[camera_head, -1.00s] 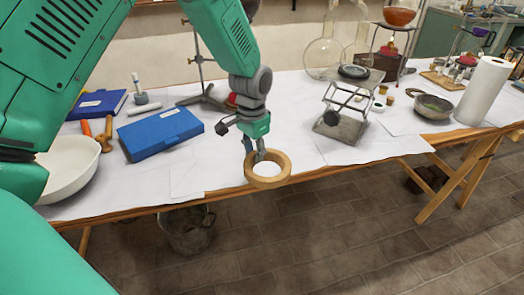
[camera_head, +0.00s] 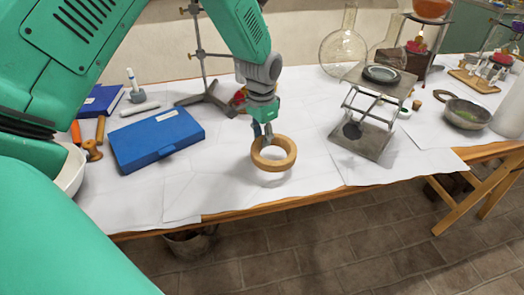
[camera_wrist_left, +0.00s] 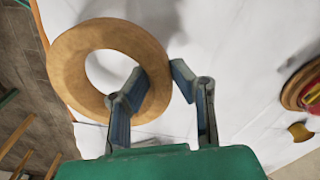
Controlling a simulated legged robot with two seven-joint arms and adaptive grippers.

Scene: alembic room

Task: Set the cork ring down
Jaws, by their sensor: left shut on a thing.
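My left gripper (camera_head: 263,130) is shut on the wall of the cork ring (camera_head: 273,165), a thick tan ring. The left wrist view shows one finger of the gripper (camera_wrist_left: 157,78) inside the ring's hole and the other outside its rim. The cork ring (camera_wrist_left: 72,75) is over the white paper on the table, a short way in from the front edge. I cannot tell whether its underside touches the paper. My right gripper is not in view.
A blue box (camera_head: 155,140) lies to the left of the ring. A lab jack (camera_head: 365,125) bearing a dark ring stands to the right. Behind is a stand base (camera_head: 207,98). Bare white paper surrounds the ring. The table's front edge (camera_head: 250,210) is near.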

